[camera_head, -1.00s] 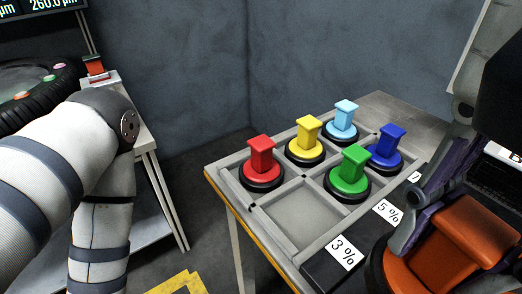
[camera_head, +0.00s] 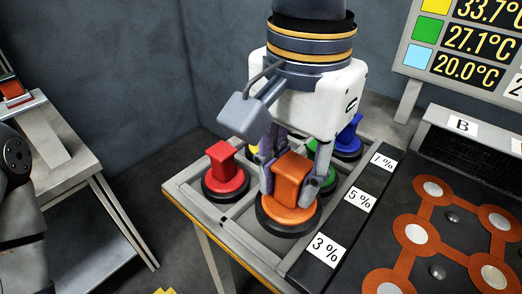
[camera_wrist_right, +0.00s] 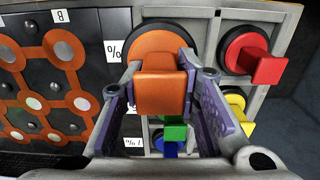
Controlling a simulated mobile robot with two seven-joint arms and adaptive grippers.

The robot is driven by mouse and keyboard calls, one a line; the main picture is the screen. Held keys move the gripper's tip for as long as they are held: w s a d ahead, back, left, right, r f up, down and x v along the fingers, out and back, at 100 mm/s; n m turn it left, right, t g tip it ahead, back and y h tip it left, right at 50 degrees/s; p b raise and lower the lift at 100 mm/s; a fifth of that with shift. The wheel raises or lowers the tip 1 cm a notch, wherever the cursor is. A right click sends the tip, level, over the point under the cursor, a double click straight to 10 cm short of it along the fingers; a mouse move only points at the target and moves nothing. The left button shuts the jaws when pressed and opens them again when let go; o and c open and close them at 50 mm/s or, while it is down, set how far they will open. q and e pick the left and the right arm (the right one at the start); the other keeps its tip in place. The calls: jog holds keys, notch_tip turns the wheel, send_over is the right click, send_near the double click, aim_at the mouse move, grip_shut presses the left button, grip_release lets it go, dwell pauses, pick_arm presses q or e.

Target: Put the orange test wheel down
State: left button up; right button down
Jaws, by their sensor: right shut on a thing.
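The orange test wheel (camera_head: 288,212) has a black tyre and an upright orange block handle. My right gripper (camera_head: 295,183) is shut on that handle from above. The wheel is at the front compartment of the grey tray (camera_head: 183,187), beside the 3 % and 5 % labels. I cannot tell whether it touches the compartment floor. In the right wrist view the orange wheel (camera_wrist_right: 160,44) sits beyond the fingers, its handle between them, overlapping the tray edge. My left gripper is out of view.
The red wheel (camera_head: 225,178) stands in the neighbouring compartment. Green (camera_head: 325,172) and blue (camera_head: 348,142) wheels stand behind the gripper; the yellow one (camera_head: 253,151) is mostly hidden. A dark board with orange discs (camera_head: 433,232) lies at right. A side table (camera_head: 60,165) stands at left.

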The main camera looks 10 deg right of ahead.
aim_at(278, 196)
jog(key=w+f, duration=0.1)
jog(key=f, duration=0.2)
jog(key=w+f, duration=0.1)
jog(key=f, duration=0.1)
jog(key=shift+w+a+f, duration=0.3)
jog(key=shift+w+f, duration=0.05)
jog(key=shift+f, duration=0.25)
jog(key=shift+f, duration=0.1)
jog(key=shift+f, duration=0.1)
jog(key=c, duration=1.2)
grip_release()
notch_tip(278, 196, up, 12)
jog(key=shift+s+r, duration=0.1)
jog(key=shift+r, duration=0.1)
